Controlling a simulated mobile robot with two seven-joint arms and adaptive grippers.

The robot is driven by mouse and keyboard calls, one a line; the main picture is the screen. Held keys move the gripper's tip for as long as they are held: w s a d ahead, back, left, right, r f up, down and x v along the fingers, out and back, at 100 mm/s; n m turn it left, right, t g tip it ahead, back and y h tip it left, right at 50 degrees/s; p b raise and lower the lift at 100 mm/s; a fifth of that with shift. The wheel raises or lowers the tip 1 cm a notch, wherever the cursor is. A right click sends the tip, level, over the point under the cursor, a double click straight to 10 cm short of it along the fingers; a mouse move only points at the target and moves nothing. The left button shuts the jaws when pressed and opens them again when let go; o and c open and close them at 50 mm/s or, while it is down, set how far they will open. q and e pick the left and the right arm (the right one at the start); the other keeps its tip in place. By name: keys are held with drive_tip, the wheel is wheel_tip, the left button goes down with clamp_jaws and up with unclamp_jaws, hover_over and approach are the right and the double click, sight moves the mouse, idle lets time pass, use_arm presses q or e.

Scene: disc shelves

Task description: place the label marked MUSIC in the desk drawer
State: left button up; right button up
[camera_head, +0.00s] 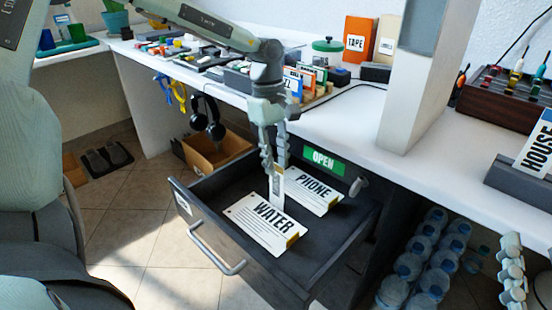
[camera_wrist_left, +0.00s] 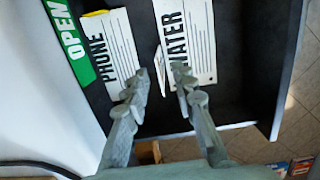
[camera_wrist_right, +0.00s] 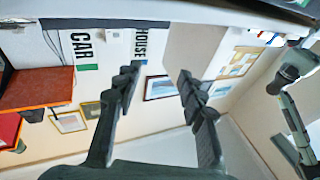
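The desk drawer (camera_head: 345,230) is pulled open under the desk. A narrow white label (camera_head: 277,188) stands on edge in it between the flat WATER and PHONE labels; its lettering cannot be read, so I cannot tell if it says MUSIC. My left gripper (camera_head: 273,165) is over the drawer, pointing down. In the left wrist view its fingers (camera_wrist_left: 162,78) are apart, with the thin label (camera_wrist_left: 160,68) edge-on between their tips and a gap on each side. My right gripper (camera_wrist_right: 158,75) is open and empty near the desk's right end; its fingers partly show in the head view (camera_head: 512,270).
The WATER label (camera_head: 265,225) and PHONE label (camera_head: 318,185) lie in the drawer. A green OPEN sign (camera_head: 324,160) is at its back edge. A pale post (camera_head: 420,85) rises from the desk. A HOUSE label (camera_head: 540,150) stands in a dark holder at right.

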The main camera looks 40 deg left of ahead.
use_arm(q)
drive_tip(key=shift+r, duration=0.1)
use_arm(e)
drive_tip(key=shift+f, duration=0.15)
use_arm(q)
wheel_tip(320, 180, up, 12)
drive_tip(key=a+p, duration=0.1)
drive_tip(key=shift+a+p, duration=0.25)
drive_tip(key=shift+p, duration=0.05)
use_arm(e)
wheel_tip(320, 180, down, 7)
drive_tip(key=w+d+g+h, duration=0.1)
drive_tip(key=d+g+h, duration=0.1)
drive_tip(key=g, duration=0.1)
drive_tip(key=shift+d+g, duration=0.25)
drive_tip(key=shift+g, duration=0.05)
use_arm(q)
drive_tip(key=shift+w, duration=0.1)
